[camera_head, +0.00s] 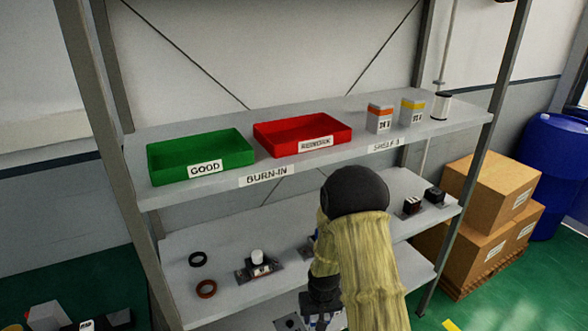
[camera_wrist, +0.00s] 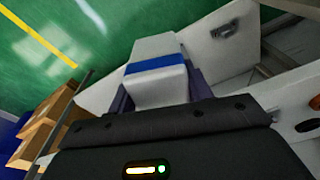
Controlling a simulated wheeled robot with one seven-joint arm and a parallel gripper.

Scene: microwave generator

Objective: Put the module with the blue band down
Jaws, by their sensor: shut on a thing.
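The module with the blue band (camera_wrist: 157,88) is a white block with a blue stripe across it. It shows in the wrist view between the dark fingers of my gripper (camera_wrist: 160,78), which is shut on it. A green floor and part of a pale shelf surface show beyond it. In the head view my gripper (camera_head: 320,318) is at the bottom edge, in front of the lower shelf, largely cut off and dark. I cannot make out the held module there.
The upper shelf bears a green GOOD tray (camera_head: 200,155), a red tray (camera_head: 302,134), orange-banded (camera_head: 379,119) and yellow-banded (camera_head: 412,112) modules and a white cylinder (camera_head: 441,106). The lower shelf (camera_head: 220,245) holds rings and small parts. Cardboard boxes (camera_head: 490,192) stand right.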

